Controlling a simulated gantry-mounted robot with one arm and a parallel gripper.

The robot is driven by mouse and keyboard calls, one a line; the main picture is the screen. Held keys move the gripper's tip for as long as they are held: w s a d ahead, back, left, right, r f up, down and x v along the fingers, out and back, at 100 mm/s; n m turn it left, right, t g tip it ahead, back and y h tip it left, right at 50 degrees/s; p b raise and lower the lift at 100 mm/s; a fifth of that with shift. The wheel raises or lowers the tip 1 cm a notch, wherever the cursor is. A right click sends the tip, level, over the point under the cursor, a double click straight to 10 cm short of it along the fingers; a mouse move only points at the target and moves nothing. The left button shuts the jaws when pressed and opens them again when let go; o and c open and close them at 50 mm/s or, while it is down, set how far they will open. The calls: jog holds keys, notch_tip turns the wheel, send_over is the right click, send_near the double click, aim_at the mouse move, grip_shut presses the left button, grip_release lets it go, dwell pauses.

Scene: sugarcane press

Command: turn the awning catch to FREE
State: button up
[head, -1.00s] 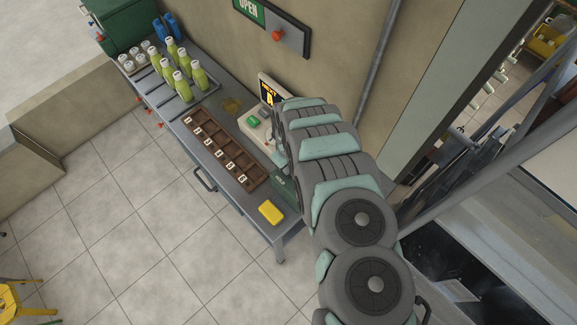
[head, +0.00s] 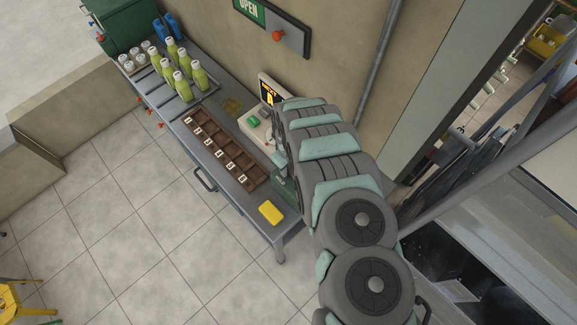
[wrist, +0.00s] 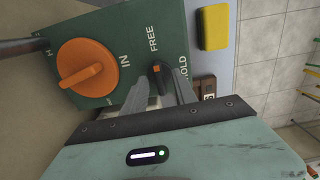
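The awning catch (wrist: 158,76) is a small dark lever with an orange mark on its upper end. It sits on a green panel (wrist: 111,22), near the printed words FREE and HOLD. Its orange end points up the picture, roughly towards FREE. My gripper (wrist: 160,80) has its two grey fingers apart, one on each side of the catch. I cannot tell whether either finger touches it. The catch's lower end is partly hidden by the fingers. In the head view my arm hides the catch and most of the panel.
A large orange knob (wrist: 85,70) beside the word IN sits left of the catch. A yellow sponge-like block (head: 271,212) lies at the bench's near end. A brown compartment tray (head: 222,150) and green bottles (head: 183,86) stand further along. A wall borders the bench.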

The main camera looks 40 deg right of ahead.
aim_at(289, 169)
jog(key=shift+r, duration=0.1)
notch_tip(289, 169, up, 11)
jog(key=p, duration=0.1)
jog(key=shift+f+p, duration=0.2)
jog(key=shift+p, duration=0.2)
dwell(0.6)
